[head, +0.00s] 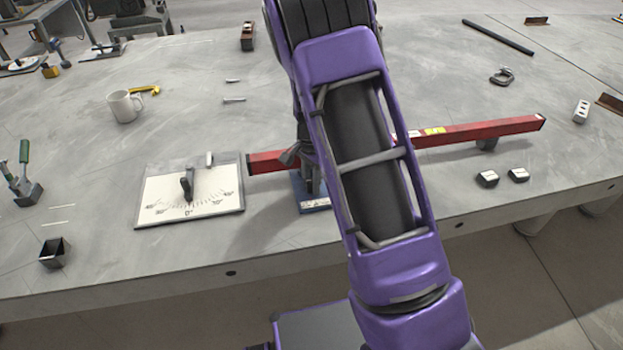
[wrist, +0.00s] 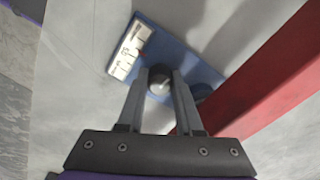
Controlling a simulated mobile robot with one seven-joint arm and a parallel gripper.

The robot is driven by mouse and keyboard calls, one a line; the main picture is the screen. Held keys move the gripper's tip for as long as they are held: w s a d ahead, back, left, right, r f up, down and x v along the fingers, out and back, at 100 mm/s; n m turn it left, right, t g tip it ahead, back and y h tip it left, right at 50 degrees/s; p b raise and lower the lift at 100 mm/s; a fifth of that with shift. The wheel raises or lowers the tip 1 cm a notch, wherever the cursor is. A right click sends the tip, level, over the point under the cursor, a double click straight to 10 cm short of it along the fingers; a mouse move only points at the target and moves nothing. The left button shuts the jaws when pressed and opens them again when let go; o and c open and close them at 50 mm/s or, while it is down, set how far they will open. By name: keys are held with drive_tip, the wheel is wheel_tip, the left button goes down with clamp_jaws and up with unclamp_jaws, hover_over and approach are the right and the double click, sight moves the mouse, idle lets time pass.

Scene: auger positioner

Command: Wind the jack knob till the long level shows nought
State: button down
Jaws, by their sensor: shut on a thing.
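My gripper (wrist: 160,88) has its two fingers on either side of a round grey jack knob (wrist: 160,78) and is shut on it. The knob stands over a blue jack base (wrist: 190,42) with a white marked label. In the head view the blue base (head: 298,193) shows below my arm, which hides most of the jack. The long red level (head: 490,130) runs behind my arm, its right end appearing higher in the picture. A yellow patch (head: 434,131) is on it; its reading is too small to tell. It also shows in the wrist view (wrist: 275,85).
A white dial board (head: 160,203) with a dark pointer (head: 187,184) near its 0 mark lies left of the jack. A mug (head: 123,106) stands farther back. The table's front edge is close.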

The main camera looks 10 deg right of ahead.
drive_tip(key=shift+m, duration=0.7)
drive_tip(key=c, duration=0.6)
unclamp_jaws()
wheel_tip(320, 180, up, 18)
drive_tip(key=shift+f+p, duration=0.25)
drive_tip(key=shift+p, duration=0.9)
